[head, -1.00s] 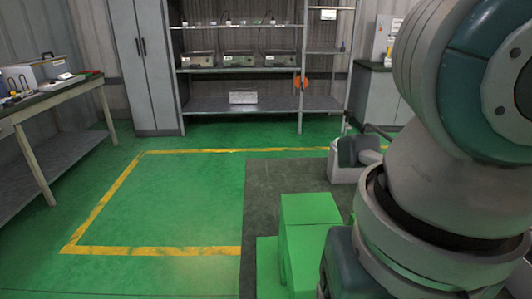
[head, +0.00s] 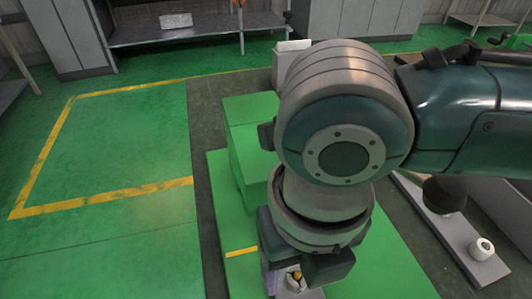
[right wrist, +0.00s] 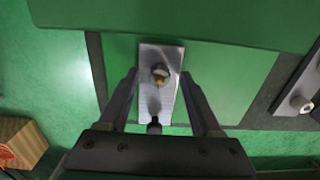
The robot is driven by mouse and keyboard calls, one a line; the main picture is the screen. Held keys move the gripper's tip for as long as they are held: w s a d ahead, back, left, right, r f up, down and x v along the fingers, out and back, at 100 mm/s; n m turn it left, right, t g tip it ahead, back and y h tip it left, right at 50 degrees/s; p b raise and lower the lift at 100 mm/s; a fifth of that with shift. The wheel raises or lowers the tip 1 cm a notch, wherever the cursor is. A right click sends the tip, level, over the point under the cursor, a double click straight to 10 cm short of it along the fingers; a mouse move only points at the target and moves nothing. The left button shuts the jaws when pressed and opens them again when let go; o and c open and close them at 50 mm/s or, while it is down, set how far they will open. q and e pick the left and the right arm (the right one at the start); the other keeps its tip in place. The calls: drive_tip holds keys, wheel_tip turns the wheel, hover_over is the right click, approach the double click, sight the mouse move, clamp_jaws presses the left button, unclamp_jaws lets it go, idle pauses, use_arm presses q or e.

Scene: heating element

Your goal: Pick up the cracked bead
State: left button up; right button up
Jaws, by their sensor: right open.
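A small brass-and-dark bead (right wrist: 161,76) stands on a narrow metal plate (right wrist: 165,108) in the right wrist view. I cannot make out a crack at this size. My right gripper (right wrist: 160,74) is open, with one finger at each side of the plate and the bead between them, not visibly touched. In the head view my right gripper (head: 298,266) points down at the front, its fingers mostly hidden. A small golden piece (head: 295,276) shows beneath it, with part of the plate. My left gripper is out of view.
Green blocks (head: 238,113) stand left of my right arm. Another grey plate (head: 459,246) at right carries a white ring (head: 482,249) and a dark part. A metal shelf (head: 190,34) is at the back. The green floor at left, inside yellow lines, is clear.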

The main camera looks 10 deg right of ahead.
clamp_jaws()
idle(0.4)
drive_tip(key=shift+r, duration=0.1)
